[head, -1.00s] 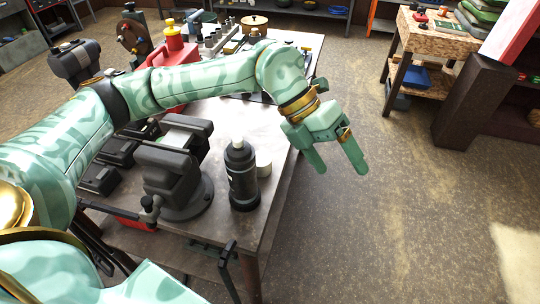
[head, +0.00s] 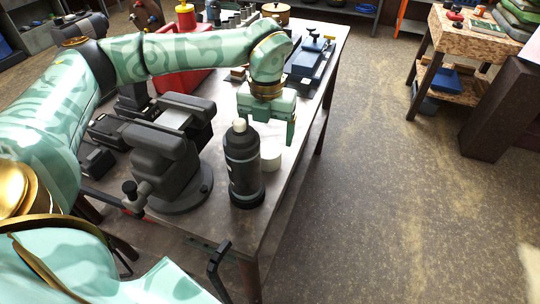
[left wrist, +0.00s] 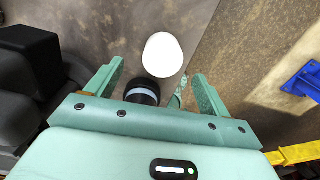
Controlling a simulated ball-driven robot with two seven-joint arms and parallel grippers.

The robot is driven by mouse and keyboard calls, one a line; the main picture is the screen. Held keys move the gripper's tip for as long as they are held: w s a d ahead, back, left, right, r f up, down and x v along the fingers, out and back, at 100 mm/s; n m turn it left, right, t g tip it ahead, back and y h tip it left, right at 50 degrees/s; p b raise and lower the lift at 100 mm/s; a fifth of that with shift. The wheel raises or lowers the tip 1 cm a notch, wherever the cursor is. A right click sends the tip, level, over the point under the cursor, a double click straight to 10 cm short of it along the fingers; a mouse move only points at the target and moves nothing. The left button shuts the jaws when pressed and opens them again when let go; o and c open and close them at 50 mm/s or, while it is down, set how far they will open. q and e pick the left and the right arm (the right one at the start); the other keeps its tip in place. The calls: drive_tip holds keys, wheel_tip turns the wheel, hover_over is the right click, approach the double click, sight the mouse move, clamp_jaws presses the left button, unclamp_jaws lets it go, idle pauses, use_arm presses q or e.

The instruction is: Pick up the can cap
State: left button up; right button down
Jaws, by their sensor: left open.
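The can cap (head: 270,158) is a small white cylinder on the front right part of the workbench (head: 250,228). It stands close beside a dark spray can (head: 243,170) with a pale nozzle, which partly covers it in the head view. In the left wrist view the cap (left wrist: 163,55) is a plain white round shape, lying ahead between the finger lines. My left gripper (head: 265,126) is open and empty, pointing down above and behind the cap. Its fingers (left wrist: 158,72) also show in the left wrist view, with the spray can (left wrist: 142,92) between them. My right gripper is out of view.
A dark vise (head: 168,155) stands left of the spray can. The bench's right edge is close to the cap, with open floor (head: 385,190) beyond.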

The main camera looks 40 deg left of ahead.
sight(269, 150)
use_arm(q)
drive_tip(key=f+b, duration=0.1)
drive_tip(key=f, duration=0.4)
drive_tip(key=shift+w+d+f+b, duration=0.1)
drive_tip(key=shift+d+f+b, duration=0.1)
drive_tip(key=shift+b, duration=0.2)
drive_tip(key=shift+r, duration=0.1)
